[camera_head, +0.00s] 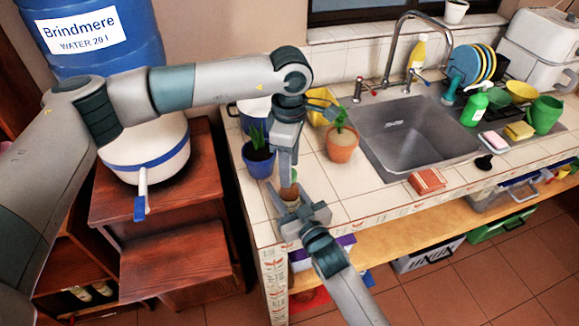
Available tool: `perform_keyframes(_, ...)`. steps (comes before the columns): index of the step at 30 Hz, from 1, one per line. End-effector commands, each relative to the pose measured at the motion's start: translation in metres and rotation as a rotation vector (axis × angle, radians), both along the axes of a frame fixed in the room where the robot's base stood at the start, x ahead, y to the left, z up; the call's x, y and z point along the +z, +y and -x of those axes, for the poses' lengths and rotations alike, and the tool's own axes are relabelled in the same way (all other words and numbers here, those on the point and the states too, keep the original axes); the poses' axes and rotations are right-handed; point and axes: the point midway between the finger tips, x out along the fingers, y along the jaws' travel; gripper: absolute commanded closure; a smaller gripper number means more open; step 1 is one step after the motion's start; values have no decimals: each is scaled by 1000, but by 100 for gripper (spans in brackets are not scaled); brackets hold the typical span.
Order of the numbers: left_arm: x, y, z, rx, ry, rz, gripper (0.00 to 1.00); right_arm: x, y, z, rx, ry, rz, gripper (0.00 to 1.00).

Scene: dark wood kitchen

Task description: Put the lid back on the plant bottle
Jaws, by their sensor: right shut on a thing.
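The plant bottle (289,192) is a small brownish thing at the left front of the tiled counter. My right gripper (290,200), reaching up from the bottom, is shut on it. A small green part (293,174) shows just above the brown body; I cannot tell whether it is the lid or part of the bottle. My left gripper (285,175) points down from above, right over the bottle. Its fingertips are narrow and partly merge with the bottle in the picture, so its opening and any hold on the lid cannot be made out.
A blue pot with a plant (258,162) stands close left of the grippers, a terracotta pot (342,148) to the right. A yellow container (322,98) and white-and-blue pot (254,108) stand behind. The sink (410,140) and a red-brown block (427,181) lie further right.

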Motion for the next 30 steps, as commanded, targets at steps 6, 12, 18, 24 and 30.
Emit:
perform_keyframes(6, 25, 0, 0, 0, -2, 0, 54, 0, 0, 0, 0, 1, 0, 100)
perform_keyframes(12, 35, 0, 0, 0, 0, 1, 54, 0, 0, 0, 0, 1, 0, 100)
perform_keyframes(18, 35, 0, 0, 0, 0, 0, 54, 0, 0, 0, 0, 1, 0, 100)
perform_keyframes(24, 36, 0, 0, 20, 0, 0, 57, 0, 0, 0, 0, 1, 0, 100)
perform_keyframes(30, 41, 0, 0, 141, 0, 0, 57, 0, 0, 0, 0, 1, 0, 100)
